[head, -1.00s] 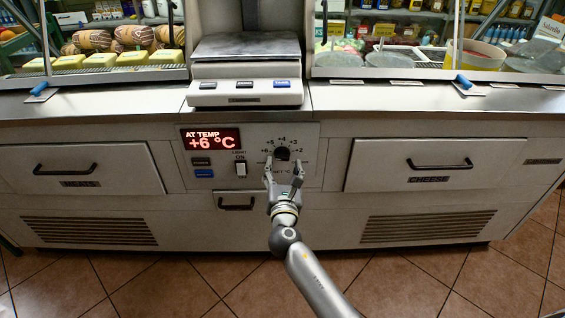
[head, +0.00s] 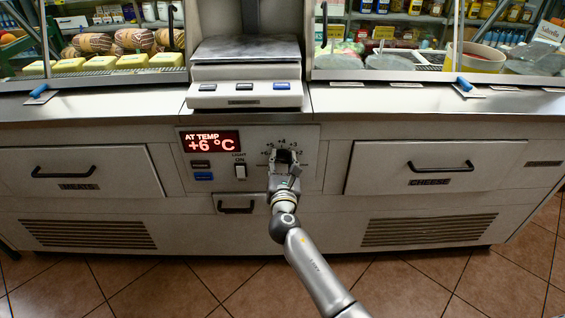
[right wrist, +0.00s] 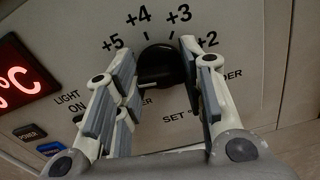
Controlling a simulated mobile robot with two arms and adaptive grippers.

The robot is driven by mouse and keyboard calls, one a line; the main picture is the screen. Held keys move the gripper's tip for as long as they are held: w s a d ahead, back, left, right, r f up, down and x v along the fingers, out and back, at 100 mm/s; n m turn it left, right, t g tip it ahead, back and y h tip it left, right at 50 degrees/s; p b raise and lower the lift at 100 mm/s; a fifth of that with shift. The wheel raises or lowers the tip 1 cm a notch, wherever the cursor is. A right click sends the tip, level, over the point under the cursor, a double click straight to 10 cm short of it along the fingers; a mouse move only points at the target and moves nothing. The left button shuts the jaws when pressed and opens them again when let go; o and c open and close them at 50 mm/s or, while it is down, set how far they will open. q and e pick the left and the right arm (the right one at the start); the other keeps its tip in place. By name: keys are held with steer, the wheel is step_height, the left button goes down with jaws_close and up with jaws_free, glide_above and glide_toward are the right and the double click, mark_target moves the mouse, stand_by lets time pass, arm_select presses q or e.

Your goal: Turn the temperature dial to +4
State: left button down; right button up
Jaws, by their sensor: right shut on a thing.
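The temperature dial (head: 283,155) is a black round knob on the white control panel. It also shows in the right wrist view (right wrist: 160,62), under the printed marks +5, +4, +3 and +2. My right gripper (head: 284,153) is at the dial, one finger on each side, shut on it. The fingers hide part of the dial and of the lower scale. I cannot tell for sure which mark the dial points to. The red display (head: 212,142) reads AT TEMP +6 °C. My left gripper is not in view.
A light switch (head: 240,171) and two small buttons (head: 202,170) sit left of the dial. Drawers with black handles flank the panel. A scale (head: 245,75) stands on the counter above. The tiled floor in front is clear.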

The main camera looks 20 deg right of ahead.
steer(key=shift+m, duration=0.3)
steer(key=m+b, duration=0.2)
steer(key=m, duration=0.1)
steer(key=m+b, duration=0.1)
steer(key=m, duration=0.3)
steer(key=shift+d+f+b, duration=0.15)
steer(key=shift+f+b, duration=0.05)
steer(key=shift+b, duration=0.2)
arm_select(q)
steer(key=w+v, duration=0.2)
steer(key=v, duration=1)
arm_select(e)
steer(key=shift+m, duration=0.6)
steer(key=m+b, duration=0.2)
steer(key=m, duration=0.1)
steer(key=shift+f, duration=0.1)
steer(key=m+b, duration=0.1)
steer(key=m, duration=0.2)
steer(key=shift+m, duration=0.4)
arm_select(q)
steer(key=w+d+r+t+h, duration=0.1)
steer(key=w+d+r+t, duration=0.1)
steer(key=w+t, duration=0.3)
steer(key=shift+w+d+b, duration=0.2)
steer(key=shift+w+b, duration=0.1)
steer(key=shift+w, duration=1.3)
arm_select(e)
steer(key=o, duration=1)
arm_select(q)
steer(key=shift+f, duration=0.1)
